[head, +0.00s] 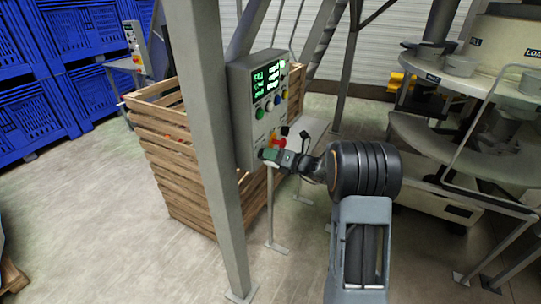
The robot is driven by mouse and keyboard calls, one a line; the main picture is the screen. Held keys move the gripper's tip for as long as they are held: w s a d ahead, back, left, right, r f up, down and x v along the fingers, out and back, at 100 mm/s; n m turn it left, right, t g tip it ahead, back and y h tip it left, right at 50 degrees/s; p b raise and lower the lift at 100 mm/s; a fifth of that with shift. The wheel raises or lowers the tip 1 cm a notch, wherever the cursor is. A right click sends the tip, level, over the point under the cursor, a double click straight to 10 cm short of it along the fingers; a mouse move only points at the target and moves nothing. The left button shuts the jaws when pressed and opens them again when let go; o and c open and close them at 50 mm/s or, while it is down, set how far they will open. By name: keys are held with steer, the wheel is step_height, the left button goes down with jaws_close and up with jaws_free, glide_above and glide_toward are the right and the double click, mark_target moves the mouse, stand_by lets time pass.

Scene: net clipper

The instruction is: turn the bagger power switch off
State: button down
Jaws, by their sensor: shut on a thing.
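A grey control box (243,117) with a green-lit display and several coloured buttons stands on a post in the middle of the head view. My gripper (268,154) is at the lower part of its front panel, shut on a small part there. That part is mostly hidden by the gripper, and I take it to be the power switch, but its position cannot be read. A red button (279,142) sits just above the gripper, and a dark knob (285,131) is above that.
A grey steel column (212,150) stands left of the box. A wooden crate (180,180) is behind it. Blue crates (75,60) are stacked at the left. A machine with round tiers (440,150) stands at the right. The floor in front is mostly clear.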

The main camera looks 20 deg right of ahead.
steer(key=shift+f, duration=0.1)
steer(key=n+b, duration=0.6)
steer(key=b, duration=0.1)
steer(key=n+b, duration=0.5)
steer(key=b, duration=0.2)
steer(key=n+b, duration=0.6)
steer(key=b, duration=0.1)
steer(key=shift+s+a+n, duration=0.3)
steer(key=shift+s, duration=0.05)
steer(key=shift+b, duration=0.3)
steer(key=c, duration=1.2)
jaws_free()
steer(key=v, duration=1.3)
steer(key=shift+s+d, duration=0.25)
steer(key=shift+s, duration=0.1)
